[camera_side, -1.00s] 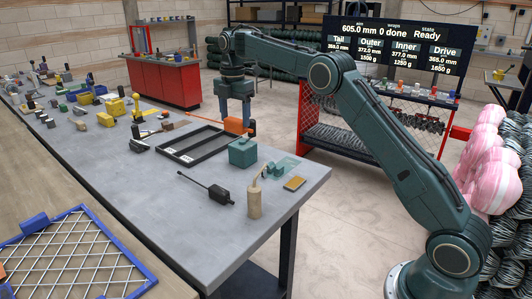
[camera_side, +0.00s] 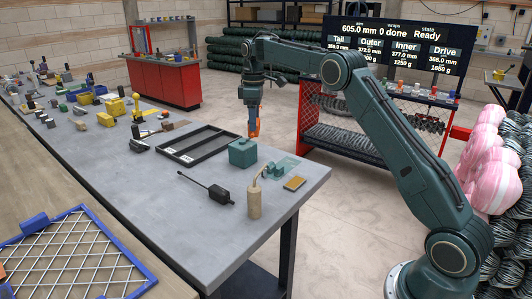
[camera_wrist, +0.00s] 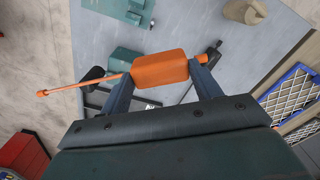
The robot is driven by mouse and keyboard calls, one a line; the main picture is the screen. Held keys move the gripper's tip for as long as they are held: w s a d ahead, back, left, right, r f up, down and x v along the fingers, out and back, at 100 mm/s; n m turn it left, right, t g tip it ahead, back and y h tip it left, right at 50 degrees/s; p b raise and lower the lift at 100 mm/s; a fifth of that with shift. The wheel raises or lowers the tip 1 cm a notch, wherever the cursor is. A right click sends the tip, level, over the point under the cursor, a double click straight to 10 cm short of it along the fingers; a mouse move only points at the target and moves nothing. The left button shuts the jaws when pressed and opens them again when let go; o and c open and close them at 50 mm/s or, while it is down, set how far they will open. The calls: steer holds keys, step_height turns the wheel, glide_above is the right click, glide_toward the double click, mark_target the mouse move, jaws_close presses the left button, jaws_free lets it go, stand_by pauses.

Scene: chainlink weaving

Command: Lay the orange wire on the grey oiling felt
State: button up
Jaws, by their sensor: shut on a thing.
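My gripper (camera_side: 254,124) is shut on an orange thing (camera_side: 254,131) and holds it up over the far edge of the grey bench, behind the teal box. In the wrist view the orange thing (camera_wrist: 160,68) is a rounded block between my two fingers, with a thin orange stem reaching left to a small knobbed tip. It looks like a boxy tool rather than a plain wire; no other orange wire is clear. I cannot pick out a grey oiling felt for certain.
On the bench (camera_side: 130,172) stand a black open tray (camera_side: 176,158), the teal box (camera_side: 243,153), a black device with a rod (camera_side: 220,195), a beige bottle (camera_side: 254,203) and a yellow-brown pad (camera_side: 294,183). The bench's front left is clear.

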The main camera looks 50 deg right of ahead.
steer(key=s+d+f+n, duration=0.4)
steer(key=s+d+n, duration=0.2)
steer(key=d+n, duration=0.4)
steer(key=s+d+f+n, duration=0.4)
steer(key=d+n, duration=0.6)
steer(key=n, duration=0.9)
steer(key=shift+s+f, duration=0.2)
steer(key=shift+s, duration=1.05)
steer(key=shift+f, duration=0.15)
steer(key=shift+f, duration=3.75)
steer(key=shift+f, duration=0.65)
steer(key=o, duration=1.1)
